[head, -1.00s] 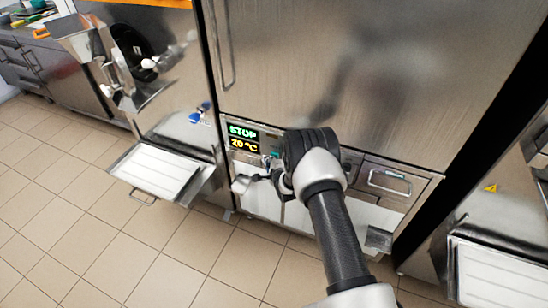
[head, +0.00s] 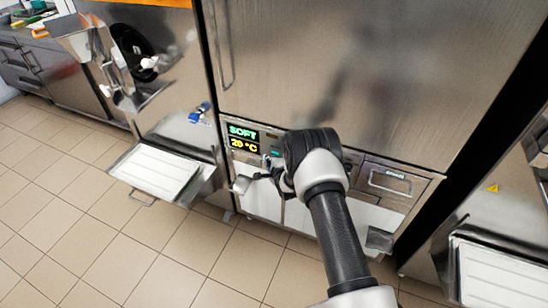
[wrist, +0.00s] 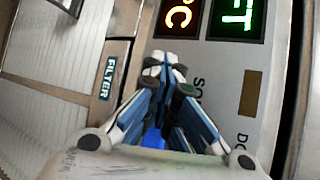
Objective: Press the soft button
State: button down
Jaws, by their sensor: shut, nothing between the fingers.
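The freezer's control panel (wrist: 222,70) fills the middle of the wrist view, turned on its side. A green display there ends in "FT" (wrist: 238,15); in the head view the display (head: 242,131) reads "SOFT". The soft button is hidden behind the fingers, so contact cannot be seen directly. In the head view my wrist covers much of the panel and hides most of the gripper.
A yellow temperature display (head: 244,143) reads 20 °C. A brown rectangle (wrist: 250,92) is beside a label starting "DO". A "FILTER" panel (wrist: 108,78) lies left in the wrist view. A white-topped shelf (head: 158,172) juts out at left. Tiled floor (head: 170,250) is clear in front.

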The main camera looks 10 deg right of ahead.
jog(key=shift+s, duration=0.1)
jog(key=shift+s+a+p, duration=0.3)
jog(key=shift+s+a, duration=0.2)
jog(key=shift+s, duration=0.15)
jog(key=shift+s, duration=0.1)
jog(key=s+a+p, duration=0.1)
jog(key=s, duration=0.1)
jog(key=s+a, duration=0.2)
jog(key=shift+p, duration=0.35)
dwell(0.5)
